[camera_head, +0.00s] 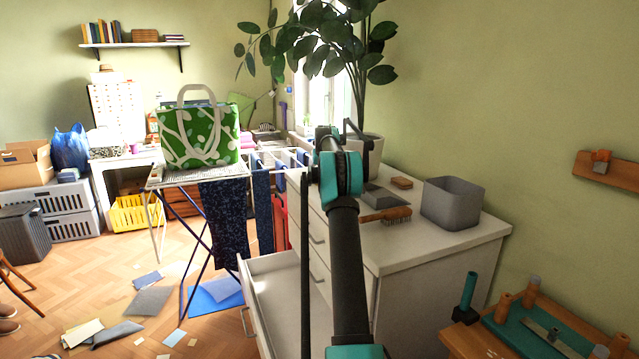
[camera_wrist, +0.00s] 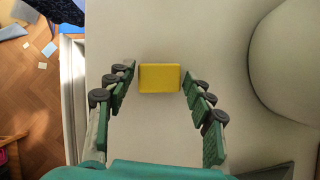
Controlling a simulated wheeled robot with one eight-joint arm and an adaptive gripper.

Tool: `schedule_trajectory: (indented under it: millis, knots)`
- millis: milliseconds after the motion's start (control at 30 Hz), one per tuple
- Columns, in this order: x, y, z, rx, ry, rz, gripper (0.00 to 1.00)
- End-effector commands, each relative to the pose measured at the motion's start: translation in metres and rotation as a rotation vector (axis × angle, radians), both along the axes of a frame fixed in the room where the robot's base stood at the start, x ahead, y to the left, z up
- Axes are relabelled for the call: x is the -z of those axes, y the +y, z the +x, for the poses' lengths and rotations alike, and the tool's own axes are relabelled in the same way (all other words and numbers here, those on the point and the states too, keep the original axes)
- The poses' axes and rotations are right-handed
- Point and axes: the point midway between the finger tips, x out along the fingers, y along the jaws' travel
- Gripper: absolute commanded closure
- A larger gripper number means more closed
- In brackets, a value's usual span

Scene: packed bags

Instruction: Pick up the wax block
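The wax block appears to be the yellow rectangular block (camera_wrist: 159,78) lying on the pale top of the chest of drawers, seen in the wrist view. My gripper (camera_wrist: 158,72) is open, with its green and black fingers spread to the left and right of the block and a narrow gap on each side. Nothing is held. I cannot tell how far the fingertips are above the surface. In the head view my arm hides the block, and the fingers cannot be made out clearly.
A plant pot (camera_head: 371,150) stands close by on the chest of drawers (camera_head: 440,250); it bulges in on the right of the wrist view (camera_wrist: 290,70). A brush (camera_head: 388,215), a brown block (camera_head: 401,183) and a grey bin (camera_head: 453,203) are nearer the front. One drawer (camera_head: 272,300) is open.

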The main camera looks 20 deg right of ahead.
Motion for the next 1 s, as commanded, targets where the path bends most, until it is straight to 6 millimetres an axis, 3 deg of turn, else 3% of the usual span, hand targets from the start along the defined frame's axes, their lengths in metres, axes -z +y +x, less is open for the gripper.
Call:
schedule_trajectory:
  millis: [33,267,667,1000]
  knots:
    - [0.000,0.000,0.000,0.000,0.000,0.000,0.57]
    - [0.000,0.000,0.000,0.000,0.000,0.000,0.85]
    - [-0.008,0.000,0.000,0.000,0.000,0.000,0.86]
    - [-0.064,0.000,0.000,0.000,0.000,0.000,0.86]
